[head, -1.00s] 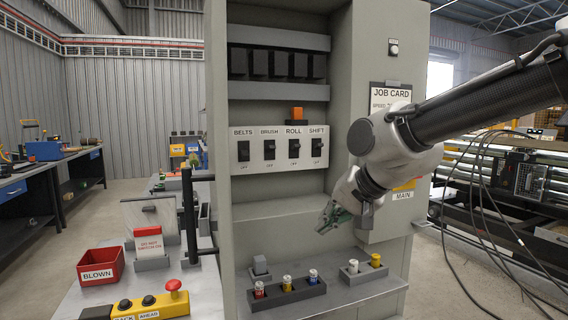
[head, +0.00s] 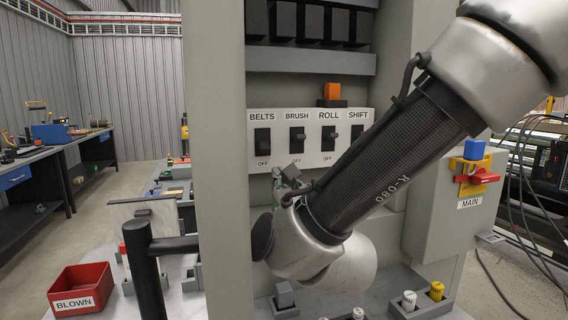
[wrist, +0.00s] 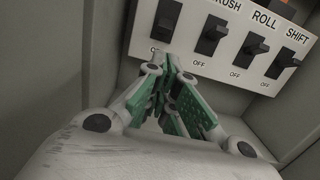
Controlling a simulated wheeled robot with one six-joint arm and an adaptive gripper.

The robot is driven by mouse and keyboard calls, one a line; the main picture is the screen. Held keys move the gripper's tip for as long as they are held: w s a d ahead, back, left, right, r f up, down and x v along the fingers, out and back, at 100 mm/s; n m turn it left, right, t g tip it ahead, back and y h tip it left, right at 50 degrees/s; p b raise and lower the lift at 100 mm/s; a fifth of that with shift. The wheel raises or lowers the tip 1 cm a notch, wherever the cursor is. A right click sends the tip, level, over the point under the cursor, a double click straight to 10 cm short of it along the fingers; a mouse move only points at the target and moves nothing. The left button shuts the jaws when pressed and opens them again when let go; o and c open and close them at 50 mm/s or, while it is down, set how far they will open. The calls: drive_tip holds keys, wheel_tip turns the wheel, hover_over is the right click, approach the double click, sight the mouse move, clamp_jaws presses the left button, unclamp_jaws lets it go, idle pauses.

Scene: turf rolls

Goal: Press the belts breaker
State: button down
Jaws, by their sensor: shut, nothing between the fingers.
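The belts breaker (head: 262,140) is the black switch at the left end of the white panel (head: 326,157), under the word BELTS and above OFF. In the wrist view the belts breaker (wrist: 165,18) is at the top, its label cut off. I cannot tell its lever's position. My gripper (head: 288,174) is just below the panel, under the brush breaker (head: 297,139) and to the right of the belts breaker, apart from it. In the wrist view its green-padded fingers (wrist: 172,75) are shut and empty, pointing up toward the panel.
The roll breaker (head: 328,139) and shift breaker (head: 357,133) are to the right, the latter beside my arm. The cabinet's side wall (head: 222,160) stands at left. The MAIN box (head: 447,220) is at right.

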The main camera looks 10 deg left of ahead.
sight(264, 146)
drive_tip(key=x, duration=1)
drive_tip(key=shift+a, duration=0.1)
idle(0.5)
drive_tip(key=shift+s+r+g, duration=0.15)
drive_tip(key=shift+g, duration=0.55)
